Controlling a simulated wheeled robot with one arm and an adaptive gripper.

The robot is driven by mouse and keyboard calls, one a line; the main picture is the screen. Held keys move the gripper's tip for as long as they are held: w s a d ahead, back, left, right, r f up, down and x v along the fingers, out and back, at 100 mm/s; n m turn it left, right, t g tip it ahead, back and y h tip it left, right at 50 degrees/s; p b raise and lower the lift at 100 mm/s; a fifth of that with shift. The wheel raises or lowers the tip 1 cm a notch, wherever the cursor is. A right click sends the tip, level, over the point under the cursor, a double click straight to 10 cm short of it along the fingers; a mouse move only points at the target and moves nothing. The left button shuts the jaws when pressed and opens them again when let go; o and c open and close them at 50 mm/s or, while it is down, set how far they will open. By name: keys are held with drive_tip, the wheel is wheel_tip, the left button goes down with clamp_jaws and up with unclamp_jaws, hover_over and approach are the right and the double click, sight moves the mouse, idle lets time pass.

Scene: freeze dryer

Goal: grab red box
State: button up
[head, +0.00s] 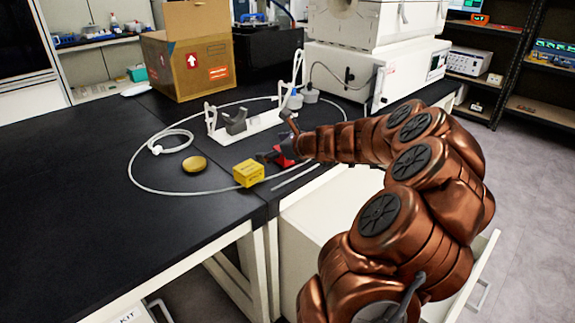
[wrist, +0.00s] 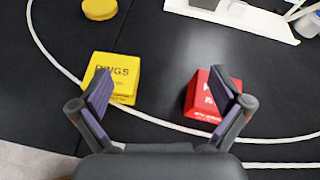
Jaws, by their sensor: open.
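The red box (head: 284,161) sits on the black table close to its front edge, partly covered by my gripper in the head view. In the wrist view, the red box (wrist: 204,103) lies behind my right finger, which covers part of it. My gripper (wrist: 160,88) is open, with bare table showing between its fingers. The gripper (head: 274,155) also shows in the head view, just over the red box. Whether a finger touches the box, I cannot tell.
A yellow box (wrist: 118,70) lettered "RINGS" stands left of the red box, partly behind my left finger. A round yellow item (head: 194,164) lies farther left. A thin white tube (head: 152,190) loops around them. A white stand (head: 245,127) and cardboard box (head: 190,65) are behind.

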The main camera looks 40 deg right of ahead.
sight(282, 161)
drive_tip(key=s+d+f+m, duration=0.1)
drive_tip(key=d, duration=0.1)
drive_tip(key=d+f+m+h, duration=0.1)
drive_tip(key=d, duration=0.2)
drive_tip(key=s+d+f+m+h, duration=0.1)
drive_tip(key=d+f+m, duration=0.1)
drive_tip(key=d, duration=0.1)
drive_tip(key=shift+s+d+b, duration=0.1)
drive_tip(key=shift+s+b, duration=0.25)
drive_tip(key=shift+w+d+f, duration=0.1)
drive_tip(key=shift+w+d, duration=0.05)
drive_tip(key=shift+b+x, duration=0.45)
drive_tip(key=shift+x, duration=3.2)
drive_tip(key=shift+d+r, duration=0.15)
drive_tip(key=shift+r, duration=0.05)
drive_tip(key=c, duration=1.1)
